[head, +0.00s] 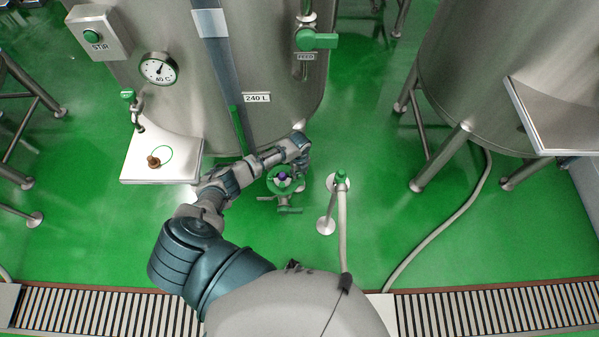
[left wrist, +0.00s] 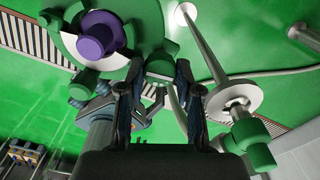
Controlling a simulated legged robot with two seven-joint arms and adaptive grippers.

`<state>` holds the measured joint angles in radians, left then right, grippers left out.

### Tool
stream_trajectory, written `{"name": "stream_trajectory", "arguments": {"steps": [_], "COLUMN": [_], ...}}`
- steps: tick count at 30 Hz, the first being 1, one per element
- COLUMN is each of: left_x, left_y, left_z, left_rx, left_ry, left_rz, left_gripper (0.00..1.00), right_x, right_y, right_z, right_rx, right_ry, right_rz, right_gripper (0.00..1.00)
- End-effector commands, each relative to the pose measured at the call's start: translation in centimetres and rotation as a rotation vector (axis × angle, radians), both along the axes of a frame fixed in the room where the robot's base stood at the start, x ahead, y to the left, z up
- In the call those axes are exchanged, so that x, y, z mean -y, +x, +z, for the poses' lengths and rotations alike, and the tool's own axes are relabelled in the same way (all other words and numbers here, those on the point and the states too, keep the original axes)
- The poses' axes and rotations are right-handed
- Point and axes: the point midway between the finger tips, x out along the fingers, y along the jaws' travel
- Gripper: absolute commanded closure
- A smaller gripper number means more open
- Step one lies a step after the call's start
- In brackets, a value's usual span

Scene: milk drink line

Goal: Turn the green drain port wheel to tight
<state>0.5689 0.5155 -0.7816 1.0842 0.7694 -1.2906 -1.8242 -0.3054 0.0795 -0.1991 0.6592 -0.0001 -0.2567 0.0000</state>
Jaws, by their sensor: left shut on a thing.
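The green drain port wheel (head: 272,185) is low in front of the big steel tank, with a purple hub (head: 283,176) at its middle. In the left wrist view the wheel (left wrist: 146,25) fills the upper left, with its purple hub (left wrist: 98,36) and rounded green lobes on its rim. My left gripper (head: 301,166) is at the wheel's upper right edge. In the left wrist view its two fingers (left wrist: 160,80) stand either side of a green rim lobe (left wrist: 160,66), shut on it. The contact itself is partly hidden. My right gripper is not in view.
A green-topped standpipe (head: 341,178) with a hose stands just right of the wheel. The steel tank (head: 230,75) rises behind, with a white sampling shelf (head: 135,168) on the left. Green floor is open toward the drain grating (head: 500,307).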

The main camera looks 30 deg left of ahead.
Motion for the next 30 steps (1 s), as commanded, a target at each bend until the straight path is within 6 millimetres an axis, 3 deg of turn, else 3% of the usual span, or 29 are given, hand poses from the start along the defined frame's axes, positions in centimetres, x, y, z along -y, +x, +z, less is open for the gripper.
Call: {"name": "stream_trajectory", "arguments": {"steps": [3, 8, 28, 29, 30], "left_x": [-0.1, -0.2, -0.2, -0.2, -0.2], "left_y": [0.1, 0.1, 0.2, 0.2, 0.2], "left_z": [-0.1, -0.1, 0.0, 0.0, 0.0], "left_rx": [0.003, 0.004, 0.005, 0.005, 0.004], "left_ry": [0.003, 0.003, 0.004, 0.004, 0.003], "left_rz": [-0.068, -0.136, -0.191, -0.191, -0.191], "left_gripper": [1.00, 1.00, 1.00, 0.59, 0.49], "right_x": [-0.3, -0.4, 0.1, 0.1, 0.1], "right_y": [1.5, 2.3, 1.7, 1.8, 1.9], "right_z": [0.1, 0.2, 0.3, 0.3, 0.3], "right_rx": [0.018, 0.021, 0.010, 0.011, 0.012], "right_ry": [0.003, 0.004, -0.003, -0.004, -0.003], "right_rz": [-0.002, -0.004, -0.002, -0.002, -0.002], "right_gripper": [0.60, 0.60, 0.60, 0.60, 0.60]}}
